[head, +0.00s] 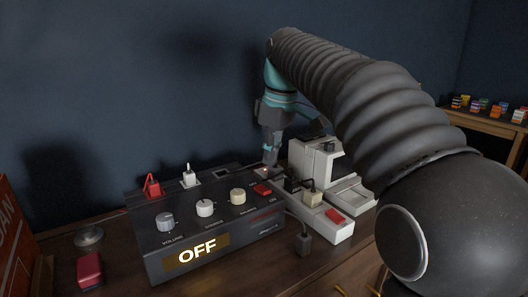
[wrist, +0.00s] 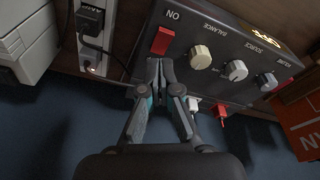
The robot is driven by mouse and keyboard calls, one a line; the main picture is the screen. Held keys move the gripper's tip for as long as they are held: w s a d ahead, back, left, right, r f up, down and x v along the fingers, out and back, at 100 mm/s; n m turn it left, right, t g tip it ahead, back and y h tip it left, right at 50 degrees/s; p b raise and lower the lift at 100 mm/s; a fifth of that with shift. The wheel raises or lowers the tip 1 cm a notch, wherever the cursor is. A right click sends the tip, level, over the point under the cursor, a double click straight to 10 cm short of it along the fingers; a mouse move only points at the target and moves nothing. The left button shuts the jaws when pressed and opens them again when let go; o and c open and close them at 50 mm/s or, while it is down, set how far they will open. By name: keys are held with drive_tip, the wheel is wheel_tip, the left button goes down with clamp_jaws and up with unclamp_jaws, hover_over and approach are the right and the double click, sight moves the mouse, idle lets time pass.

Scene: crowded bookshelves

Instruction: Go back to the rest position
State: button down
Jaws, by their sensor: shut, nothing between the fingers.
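My gripper (head: 270,158) points down above the back right part of a dark amplifier box (head: 215,224). In the wrist view my gripper (wrist: 160,64) is shut, its fingertips together and empty, close to the box's red switch (wrist: 163,40). I cannot tell whether they touch it. The red switch also shows in the head view (head: 262,189), at the right of a row of three pale knobs. The box's front display (head: 198,250) reads OFF. My arm reaches in from the right and hides part of the background.
A white power strip (head: 345,232) with plugs and a red switch lies right of the box. A white machine (head: 313,160) stands behind it. A red object (head: 89,270) lies at front left, near a small metal disc (head: 89,237). A shelf (head: 480,122) with small colourful items is at far right.

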drive_tip(key=s+d+f+m+t, duration=0.1)
drive_tip(key=s+d+f+m, duration=0.2)
drive_tip(key=s+d, duration=0.3)
drive_tip(key=s+d+f+m+t, duration=0.1)
drive_tip(key=s+d+f+m, duration=0.15)
drive_tip(key=s, duration=0.55)
drive_tip(key=s+d+f+m+t, duration=0.1)
drive_tip(key=s+d+f+m, duration=0.2)
drive_tip(key=s+f, duration=0.3)
drive_tip(key=s+d+f+m+t+h, duration=0.1)
drive_tip(key=s+d+f+m, duration=0.1)
drive_tip(key=s+f, duration=0.4)
drive_tip(key=shift+d+m+h, duration=0.3)
drive_tip(key=shift+d+m, duration=0.1)
drive_tip(key=shift+m, duration=0.05)
